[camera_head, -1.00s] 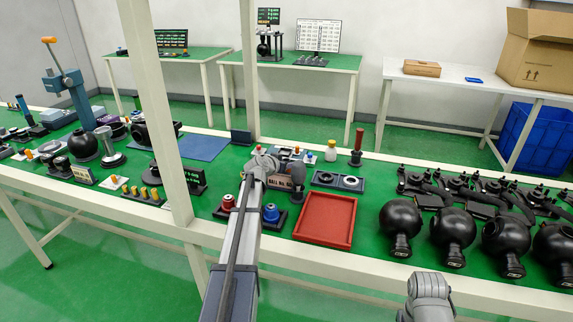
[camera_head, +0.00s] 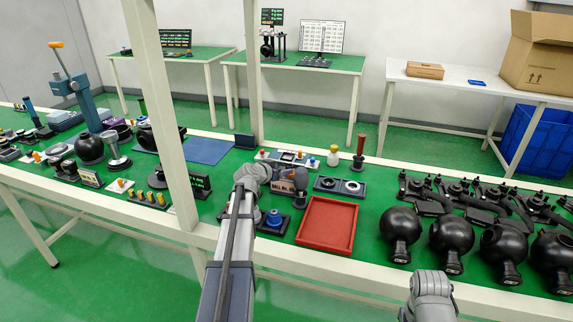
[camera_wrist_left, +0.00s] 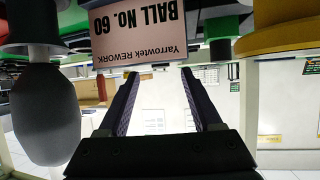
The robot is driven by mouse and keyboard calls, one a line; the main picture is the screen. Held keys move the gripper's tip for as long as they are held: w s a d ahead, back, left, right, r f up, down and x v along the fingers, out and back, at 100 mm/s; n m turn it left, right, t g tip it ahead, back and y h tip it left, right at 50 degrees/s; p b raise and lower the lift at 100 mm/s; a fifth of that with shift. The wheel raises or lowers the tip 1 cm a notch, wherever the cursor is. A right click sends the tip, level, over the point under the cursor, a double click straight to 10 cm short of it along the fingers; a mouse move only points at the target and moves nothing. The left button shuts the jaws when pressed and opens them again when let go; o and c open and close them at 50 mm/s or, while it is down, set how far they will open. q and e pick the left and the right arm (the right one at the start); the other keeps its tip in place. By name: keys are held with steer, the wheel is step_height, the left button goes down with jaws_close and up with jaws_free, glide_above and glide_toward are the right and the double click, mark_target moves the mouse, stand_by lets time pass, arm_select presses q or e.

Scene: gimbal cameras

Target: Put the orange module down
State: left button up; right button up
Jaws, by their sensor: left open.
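My left gripper (camera_head: 285,184) is over the near bench beside the sign reading BALL No. 60; it is small and partly hidden in the head view. In the left wrist view its two fingers (camera_wrist_left: 160,82) stand apart with nothing between them. The sign (camera_wrist_left: 140,30) shows upside down just beyond the fingertips. I cannot tell which is the orange module. My right gripper is not in view; only a grey link of that arm shows.
An empty red tray (camera_head: 327,224) lies right of the gripper. A blue knob on a dark base (camera_head: 273,220) is beside my left forearm. Black ball units (camera_head: 400,228) fill the right side. A white post (camera_head: 165,120) rises at the left.

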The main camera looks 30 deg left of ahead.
arm_select(q)
steer(key=p+v, duration=0.1)
steer(key=v, duration=0.3)
steer(key=shift+s+r, duration=0.1)
steer(key=shift+s, duration=0.1)
